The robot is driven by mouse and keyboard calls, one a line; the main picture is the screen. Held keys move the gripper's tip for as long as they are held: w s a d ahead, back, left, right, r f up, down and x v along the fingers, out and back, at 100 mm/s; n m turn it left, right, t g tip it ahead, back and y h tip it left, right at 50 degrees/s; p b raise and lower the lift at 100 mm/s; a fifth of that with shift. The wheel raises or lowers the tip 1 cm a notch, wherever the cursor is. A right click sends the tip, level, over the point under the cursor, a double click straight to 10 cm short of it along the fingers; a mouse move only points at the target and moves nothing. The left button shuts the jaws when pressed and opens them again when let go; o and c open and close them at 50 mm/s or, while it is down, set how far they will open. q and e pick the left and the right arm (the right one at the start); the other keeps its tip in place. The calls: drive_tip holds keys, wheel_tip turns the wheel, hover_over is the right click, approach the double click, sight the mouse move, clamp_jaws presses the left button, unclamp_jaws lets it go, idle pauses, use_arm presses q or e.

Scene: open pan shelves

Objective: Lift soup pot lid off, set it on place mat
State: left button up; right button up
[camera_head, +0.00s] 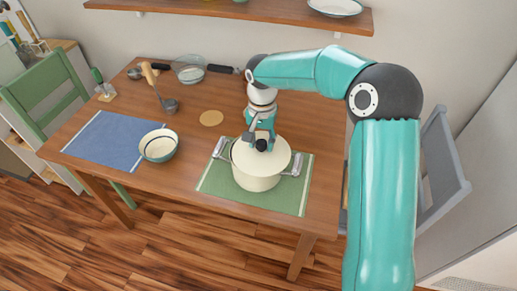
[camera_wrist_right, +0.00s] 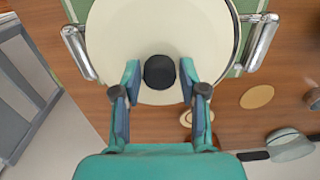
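A cream soup pot (camera_head: 256,184) with two metal side handles stands on a green mat (camera_head: 219,186) at the table's front right. Its cream lid (camera_head: 276,160) rests on top; in the wrist view the lid (camera_wrist_right: 110,45) fills the upper middle. The lid's black knob (camera_wrist_right: 160,72) sits between the fingertips of my right gripper (camera_wrist_right: 160,78). The gripper is open, with a narrow gap on each side of the knob. In the head view my right gripper (camera_head: 262,144) is over the lid. A blue mat (camera_head: 103,138) lies at the table's left. My left gripper is not in view.
A bowl (camera_head: 159,145) stands at the blue mat's right edge. A ladle (camera_head: 168,104), a glass pan (camera_head: 188,69) and a round tan coaster (camera_head: 211,118) lie behind. Chairs (camera_head: 47,89) stand at both table ends. A wall shelf (camera_head: 240,10) hangs above.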

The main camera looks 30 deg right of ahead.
sight(261, 142)
clamp_jaws()
drive_tip(key=shift+r+p, duration=0.35)
drive_tip(key=shift+r, duration=0.1)
idle(0.5)
drive_tip(key=shift+r+p, duration=1.3)
drive_tip(key=shift+r, duration=0.4)
